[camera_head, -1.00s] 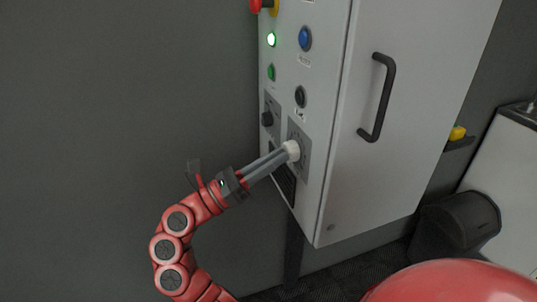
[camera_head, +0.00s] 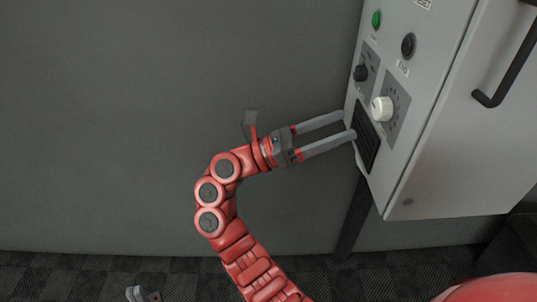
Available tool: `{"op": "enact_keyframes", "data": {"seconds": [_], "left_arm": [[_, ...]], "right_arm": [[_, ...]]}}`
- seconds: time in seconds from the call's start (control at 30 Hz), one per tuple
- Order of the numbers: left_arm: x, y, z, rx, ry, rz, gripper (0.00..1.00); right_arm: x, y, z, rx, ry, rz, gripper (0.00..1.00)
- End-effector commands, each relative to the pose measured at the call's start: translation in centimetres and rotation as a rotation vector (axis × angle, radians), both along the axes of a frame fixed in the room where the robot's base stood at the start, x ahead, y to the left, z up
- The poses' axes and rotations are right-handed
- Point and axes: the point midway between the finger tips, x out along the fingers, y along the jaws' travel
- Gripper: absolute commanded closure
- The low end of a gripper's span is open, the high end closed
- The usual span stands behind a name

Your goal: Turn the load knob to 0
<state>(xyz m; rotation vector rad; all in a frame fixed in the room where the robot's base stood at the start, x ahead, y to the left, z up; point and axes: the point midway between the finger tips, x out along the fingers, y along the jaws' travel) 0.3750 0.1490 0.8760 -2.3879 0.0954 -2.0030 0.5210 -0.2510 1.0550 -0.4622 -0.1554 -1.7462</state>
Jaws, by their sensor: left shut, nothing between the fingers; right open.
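A white round knob (camera_head: 382,109) sits on a grey dial plate (camera_head: 399,117) with marks around it, low on the cabinet's control face. Its pointer and the numbers are too small to read. My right gripper (camera_head: 348,125) is open and empty, to the left of the white knob and apart from it. Its two long grey fingers point right toward the control face. My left gripper (camera_head: 138,294) barely shows at the bottom edge, far from the cabinet; it is shut and empty.
A smaller black knob (camera_head: 361,73) sits up and left of the white one. A black button (camera_head: 408,45) and a green button (camera_head: 376,19) are above. A dark vent (camera_head: 367,139) lies below. The cabinet door (camera_head: 470,140) has a black handle (camera_head: 505,70). Free room lies left.

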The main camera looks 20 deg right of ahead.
Motion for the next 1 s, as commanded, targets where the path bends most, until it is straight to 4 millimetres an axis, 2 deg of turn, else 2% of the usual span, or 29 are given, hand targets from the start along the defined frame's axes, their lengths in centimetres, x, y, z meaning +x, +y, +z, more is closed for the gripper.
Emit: {"op": "enact_keyframes", "data": {"seconds": [1.0], "left_arm": [[0.0, 0.0, -5.6, 0.0, 0.0, 0.0, 1.0]], "right_arm": [[0.9, 7.3, -3.1, 0.0, -0.001, 0.0, 0.16]]}}
